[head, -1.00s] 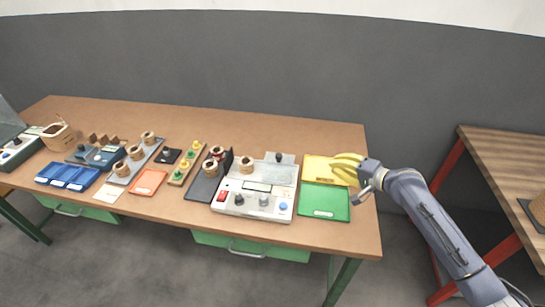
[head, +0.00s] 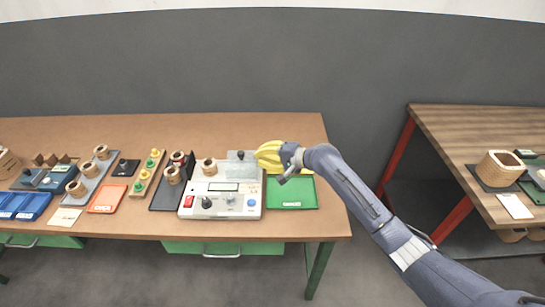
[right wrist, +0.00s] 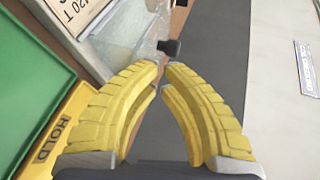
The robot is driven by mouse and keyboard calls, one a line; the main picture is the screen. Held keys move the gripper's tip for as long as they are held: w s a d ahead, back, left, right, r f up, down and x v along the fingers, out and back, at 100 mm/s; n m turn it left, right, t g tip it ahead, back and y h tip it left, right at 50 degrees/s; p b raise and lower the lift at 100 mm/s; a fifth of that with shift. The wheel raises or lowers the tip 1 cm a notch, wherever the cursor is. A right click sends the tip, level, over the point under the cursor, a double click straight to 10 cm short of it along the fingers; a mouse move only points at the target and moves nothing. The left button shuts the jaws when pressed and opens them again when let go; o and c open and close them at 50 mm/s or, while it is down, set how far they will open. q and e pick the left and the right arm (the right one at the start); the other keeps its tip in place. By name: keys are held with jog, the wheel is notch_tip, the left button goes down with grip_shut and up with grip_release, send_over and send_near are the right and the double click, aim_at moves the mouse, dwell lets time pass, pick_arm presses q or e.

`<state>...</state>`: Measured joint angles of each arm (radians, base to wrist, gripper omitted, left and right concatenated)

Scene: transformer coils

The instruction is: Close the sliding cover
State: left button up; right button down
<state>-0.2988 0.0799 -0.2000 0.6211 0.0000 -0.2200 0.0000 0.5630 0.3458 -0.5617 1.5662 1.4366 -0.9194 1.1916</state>
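The tester (head: 221,207) is a white box with a red switch and knobs on the workbench. Its clear sliding cover (head: 242,170) with a black knob (head: 240,155) is at the tester's back right. The right wrist view shows the translucent cover (right wrist: 125,35) and its black knob (right wrist: 170,47) just beyond the fingertips. My right gripper (head: 262,157) is right of the knob, apart from it. Its yellow fingers (right wrist: 162,68) come together at the tips with nothing between them. My left gripper is out of view.
A green tray (head: 291,193) lies right of the tester. A yellow HOLD tray (right wrist: 60,128) is beside it, mostly hidden by my gripper in the head view. A wooden coil (head: 209,166) stands at the tester's back left. Coil racks and blue bins (head: 25,206) fill the left.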

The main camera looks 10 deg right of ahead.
aim_at(252, 159)
jog(key=shift+w+a+f, duration=0.1)
jog(key=shift+w+a, duration=0.45)
jog(key=shift+a, duration=0.3)
jog(key=shift+w+a, duration=0.55)
jog(key=shift+a, duration=0.25)
jog(key=a, duration=0.4)
jog(key=w+a, duration=0.1)
jog(key=a, duration=0.9)
jog(key=shift+w, duration=0.2)
jog(key=shift+d, duration=0.1)
